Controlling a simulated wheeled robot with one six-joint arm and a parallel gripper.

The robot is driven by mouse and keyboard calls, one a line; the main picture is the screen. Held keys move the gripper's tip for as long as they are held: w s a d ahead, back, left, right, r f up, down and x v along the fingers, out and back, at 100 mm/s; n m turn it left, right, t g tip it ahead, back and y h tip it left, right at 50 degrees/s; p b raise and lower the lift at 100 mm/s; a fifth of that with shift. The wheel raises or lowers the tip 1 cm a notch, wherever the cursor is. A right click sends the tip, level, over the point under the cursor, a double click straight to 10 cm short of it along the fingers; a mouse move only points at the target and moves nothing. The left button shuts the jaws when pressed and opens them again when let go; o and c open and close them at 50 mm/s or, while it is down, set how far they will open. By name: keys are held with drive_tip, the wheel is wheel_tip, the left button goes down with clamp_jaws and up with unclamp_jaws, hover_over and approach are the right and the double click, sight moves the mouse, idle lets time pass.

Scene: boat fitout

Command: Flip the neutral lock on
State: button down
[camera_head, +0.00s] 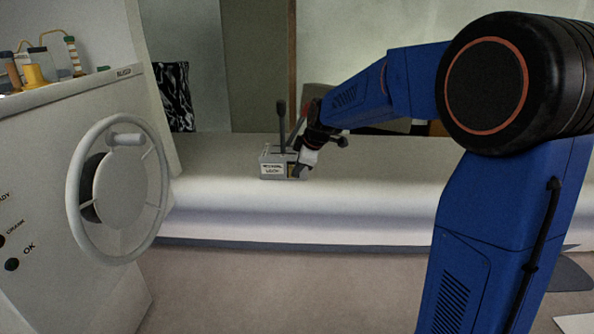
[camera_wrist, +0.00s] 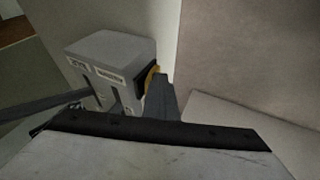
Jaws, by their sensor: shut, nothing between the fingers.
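The neutral lock unit is a small grey box (camera_head: 272,167) with a "NEUTRAL LOCK" label, standing on the white bench. A dark upright lever (camera_head: 281,120) rises from it. In the wrist view the grey box (camera_wrist: 115,52) fills the upper left, with small labels and dark slots. A black part with a yellow piece (camera_wrist: 153,76) sits on its side. My gripper (camera_head: 298,170) is at the right end of the box, shut and empty. In the wrist view its fingertip (camera_wrist: 162,98) is right by the yellow piece; I cannot tell whether they touch.
A white console with a handwheel (camera_head: 118,190) stands at the left, with spools and small containers (camera_head: 35,70) on top. The white bench (camera_head: 370,190) runs to the right and is clear under my arm. A wall stands behind.

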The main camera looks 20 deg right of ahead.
drive_tip(key=shift+r, duration=0.85)
